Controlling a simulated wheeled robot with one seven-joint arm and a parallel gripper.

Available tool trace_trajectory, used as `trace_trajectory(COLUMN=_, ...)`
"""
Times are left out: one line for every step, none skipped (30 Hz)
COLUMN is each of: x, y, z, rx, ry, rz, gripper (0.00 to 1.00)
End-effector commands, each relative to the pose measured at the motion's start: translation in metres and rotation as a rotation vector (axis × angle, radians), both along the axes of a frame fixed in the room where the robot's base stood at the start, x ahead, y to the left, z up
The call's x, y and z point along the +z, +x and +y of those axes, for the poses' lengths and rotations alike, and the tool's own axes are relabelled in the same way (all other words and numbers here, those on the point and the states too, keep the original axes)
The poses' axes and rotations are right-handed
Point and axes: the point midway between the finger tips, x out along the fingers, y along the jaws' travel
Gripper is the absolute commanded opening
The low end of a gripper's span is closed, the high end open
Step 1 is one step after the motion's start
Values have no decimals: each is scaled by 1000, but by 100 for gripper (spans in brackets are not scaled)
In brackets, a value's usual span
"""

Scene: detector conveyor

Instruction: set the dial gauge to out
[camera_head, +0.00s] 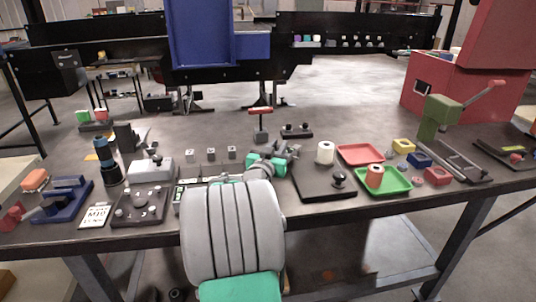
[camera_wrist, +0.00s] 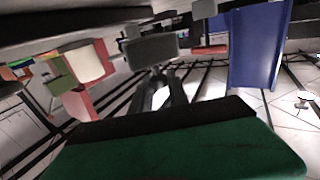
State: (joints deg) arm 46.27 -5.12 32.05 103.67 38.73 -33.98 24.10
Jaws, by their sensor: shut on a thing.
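My gripper (camera_head: 287,153) is over the middle of the bench, past my grey and green arm. In the wrist view my gripper (camera_wrist: 158,76) has its dark fingers close together, with a grey block-shaped part (camera_wrist: 150,49) at their tips. The fingers appear shut on this part. I cannot tell for sure whether it belongs to the dial gauge. No dial face or in/out marking is readable. In the head view my arm and gripper hide what is at the fingertips.
A red-handled lever (camera_head: 261,112) stands just behind my gripper. A dark plate (camera_head: 325,193) with a black knob and a white roll (camera_head: 325,152) lies to the right. Red (camera_head: 360,147) and green (camera_head: 404,183) trays are farther right. A knobbed dark plate (camera_head: 137,214) is at left.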

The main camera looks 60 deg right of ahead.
Motion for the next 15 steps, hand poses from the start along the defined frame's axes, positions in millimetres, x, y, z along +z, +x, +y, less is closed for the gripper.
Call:
trace_trajectory(x=-2, y=-2, z=-2, rx=-12, ry=0, rz=-1, gripper=0)
trace_trajectory(x=-2, y=-3, z=-3, rx=-18, ry=-1, rz=-1, gripper=0)
trace_trajectory(x=-1, y=-4, z=-4, rx=-24, ry=-1, rz=-1, gripper=0)
trace_trajectory(x=0, y=-4, z=-5, rx=-28, ry=-1, rz=-1, gripper=0)
trace_trajectory(x=0, y=-5, z=-5, rx=-31, ry=-1, rz=0, gripper=0)
trace_trajectory(x=0, y=-5, z=-5, rx=-33, ry=-1, rz=0, gripper=0)
trace_trajectory(x=1, y=-5, z=-5, rx=-34, ry=0, rz=0, gripper=0)
trace_trajectory(x=1, y=-5, z=-5, rx=-35, ry=0, rz=0, gripper=0)
trace_trajectory(x=1, y=-5, z=-5, rx=-35, ry=0, rz=0, gripper=0)
trace_trajectory(x=1, y=-5, z=-5, rx=-35, ry=0, rz=0, gripper=0)
trace_trajectory(x=1, y=-5, z=-5, rx=-34, ry=0, rz=0, gripper=0)
trace_trajectory(x=1, y=-5, z=-5, rx=-34, ry=0, rz=-1, gripper=0)
trace_trajectory(x=1, y=-5, z=-5, rx=-33, ry=0, rz=-1, gripper=0)
trace_trajectory(x=1, y=-5, z=-5, rx=-33, ry=0, rz=-1, gripper=0)
trace_trajectory(x=1, y=-4, z=-5, rx=-32, ry=0, rz=-1, gripper=0)
